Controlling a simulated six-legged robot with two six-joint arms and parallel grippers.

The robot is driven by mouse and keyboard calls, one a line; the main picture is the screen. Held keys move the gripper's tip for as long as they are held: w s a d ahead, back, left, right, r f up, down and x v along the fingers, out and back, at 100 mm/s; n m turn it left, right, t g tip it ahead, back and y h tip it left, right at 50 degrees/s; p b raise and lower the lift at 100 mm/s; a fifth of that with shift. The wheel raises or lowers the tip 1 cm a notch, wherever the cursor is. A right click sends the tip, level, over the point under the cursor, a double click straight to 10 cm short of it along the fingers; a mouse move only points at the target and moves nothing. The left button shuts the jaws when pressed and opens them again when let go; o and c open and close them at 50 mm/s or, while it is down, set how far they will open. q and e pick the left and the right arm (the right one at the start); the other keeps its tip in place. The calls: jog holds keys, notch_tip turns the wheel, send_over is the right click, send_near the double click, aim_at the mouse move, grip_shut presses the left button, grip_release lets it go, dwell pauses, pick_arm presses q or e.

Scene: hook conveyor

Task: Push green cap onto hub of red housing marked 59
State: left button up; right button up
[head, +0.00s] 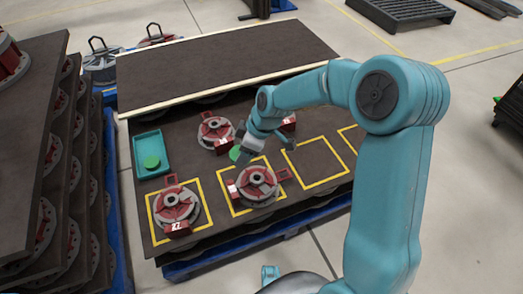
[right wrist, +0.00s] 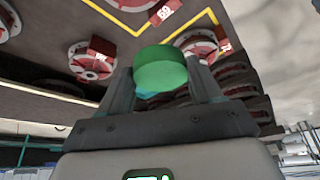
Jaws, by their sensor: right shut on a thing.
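My right gripper (head: 240,149) is shut on a green cap (head: 235,153), which also shows between the fingertips in the right wrist view (right wrist: 160,68). They are above the dark table, just behind a red and grey housing (head: 258,184) in the middle yellow square. The cap is apart from its hub. That housing's label (right wrist: 165,12) looks like 59 or 69 in the right wrist view; I cannot tell which. Another red housing (head: 176,208), with a label like 22 or 27, sits in the left yellow square. My left gripper is not in view.
A red housing (head: 215,131) stands behind the squares; another is partly hidden by my arm. An empty yellow square (head: 318,166) lies to the right. Stacked dark pallets (head: 40,110) stand left.

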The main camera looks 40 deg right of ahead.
jog(key=d+f+n+g+y+p, duration=0.1)
jog(key=d+f+n+g, duration=0.1)
jog(key=d+f+n, duration=0.35)
jog(key=n+b, duration=0.1)
jog(key=b, duration=0.3)
send_near(257, 177)
jog(key=shift+x, duration=3.1)
jog(key=shift+a+f+b, duration=0.2)
jog(key=shift+f+b, duration=0.35)
jog(key=shift+b, duration=0.1)
jog(key=o, duration=1.1)
jog(key=shift+r, duration=0.1)
